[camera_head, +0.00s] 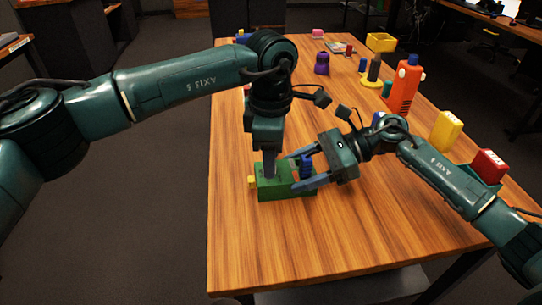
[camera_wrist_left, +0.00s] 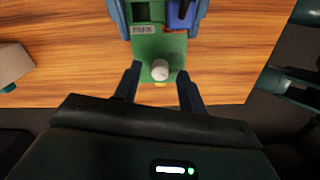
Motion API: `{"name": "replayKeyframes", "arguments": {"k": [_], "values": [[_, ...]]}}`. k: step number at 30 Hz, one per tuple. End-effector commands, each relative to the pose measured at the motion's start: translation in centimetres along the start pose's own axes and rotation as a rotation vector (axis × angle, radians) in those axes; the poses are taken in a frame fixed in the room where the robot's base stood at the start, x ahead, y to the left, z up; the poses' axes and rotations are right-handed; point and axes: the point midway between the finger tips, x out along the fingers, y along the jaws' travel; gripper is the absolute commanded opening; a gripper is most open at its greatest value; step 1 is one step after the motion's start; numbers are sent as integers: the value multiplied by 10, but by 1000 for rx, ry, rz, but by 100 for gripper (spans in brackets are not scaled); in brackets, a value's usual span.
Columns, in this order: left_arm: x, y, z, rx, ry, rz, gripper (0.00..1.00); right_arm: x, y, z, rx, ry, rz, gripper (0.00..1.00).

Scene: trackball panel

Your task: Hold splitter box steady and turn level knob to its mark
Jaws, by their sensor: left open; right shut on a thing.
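The green splitter box (camera_head: 290,187) sits near the front left of the wooden table. It also shows in the left wrist view (camera_wrist_left: 145,48). A pale round knob (camera_wrist_left: 160,70) stands on its near end, and its mark cannot be made out. My left gripper (camera_wrist_left: 158,76) is open, pointing down, with a finger on either side of the knob and a gap to each. In the head view my left gripper (camera_head: 269,170) hides the knob. My right gripper (camera_head: 307,170) is shut on the box from the right, its blue-grey fingers along opposite sides.
A dark blue post (camera_head: 307,163) stands on the box between my right fingers. A label reading PARK (camera_wrist_left: 143,30) and a yellow tab (camera_head: 252,182) are on the box. An orange bottle (camera_head: 403,90) and yellow block (camera_head: 445,130) stand farther off. The front tabletop is clear.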

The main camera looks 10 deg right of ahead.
Motion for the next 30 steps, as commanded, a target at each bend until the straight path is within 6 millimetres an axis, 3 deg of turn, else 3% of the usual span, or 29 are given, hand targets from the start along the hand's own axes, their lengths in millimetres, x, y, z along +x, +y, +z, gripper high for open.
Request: {"name": "replayKeyframes", "arguments": {"k": [11,26,30], "values": [[7,0,0,0,1,0,41,0,0,0,0,0,0,38],[6,0,0,0,0,0,1,0,0,0,0,0,0,38],[6,0,0,-1,1,0,0,0,0,0,0,0,0,38]]}}
